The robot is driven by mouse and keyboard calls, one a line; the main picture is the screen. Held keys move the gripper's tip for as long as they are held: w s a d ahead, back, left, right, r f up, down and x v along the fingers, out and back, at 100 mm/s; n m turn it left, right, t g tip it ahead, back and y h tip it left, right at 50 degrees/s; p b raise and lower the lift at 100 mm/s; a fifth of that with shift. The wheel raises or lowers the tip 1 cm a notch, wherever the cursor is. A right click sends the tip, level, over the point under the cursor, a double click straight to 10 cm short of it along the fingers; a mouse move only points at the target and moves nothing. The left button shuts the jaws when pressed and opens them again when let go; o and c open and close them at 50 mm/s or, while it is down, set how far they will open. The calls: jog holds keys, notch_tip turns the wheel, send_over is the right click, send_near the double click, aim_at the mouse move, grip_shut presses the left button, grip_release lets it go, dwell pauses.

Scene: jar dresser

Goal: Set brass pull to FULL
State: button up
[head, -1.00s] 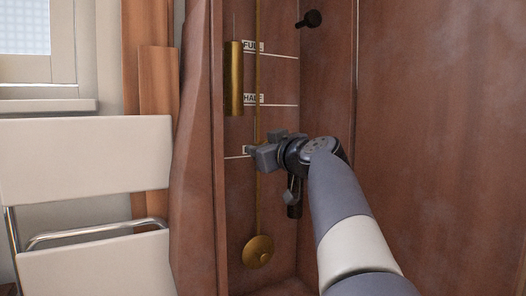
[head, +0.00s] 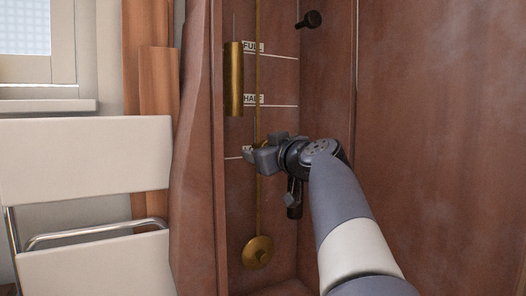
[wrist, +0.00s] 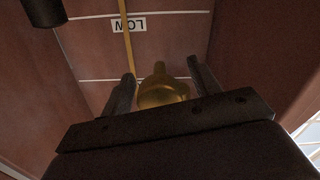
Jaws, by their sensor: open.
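My gripper (head: 264,153) is open in front of the back panel of a tall wooden case, at about the LOW line. In the wrist view a brass pull (wrist: 163,92), with a rounded body and narrow neck, sits between the two dark fingers. I cannot tell whether either finger touches it. In the head view the gripper mostly hides the pull. The FULL label (head: 253,47) and HALF label (head: 252,99) mark white lines higher up.
A brass cylinder (head: 234,80) hangs at upper left in the case. A brass rod ends in a round bob (head: 257,252) below my gripper. A dark peg (head: 311,19) is at upper right. The case's side walls are close; a white chair (head: 85,155) stands left.

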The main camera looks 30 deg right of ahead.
jog(key=s, duration=1)
jog(key=shift+s+d+b, duration=0.2)
jog(key=shift+s+b, duration=0.1)
jog(key=shift+b, duration=0.15)
jog(key=shift+w, duration=0.15)
jog(key=w+p, duration=0.1)
jog(key=w, duration=0.9)
jog(key=shift+w+a, duration=0.15)
jog(key=shift+a, duration=0.05)
jog(key=shift+w+r, duration=0.2)
jog(key=shift+r, duration=0.05)
jog(key=shift+s+r+p, duration=0.1)
jog(key=shift+r+p, duration=0.05)
jog(key=shift+p, duration=0.2)
jog(key=shift+f, duration=0.2)
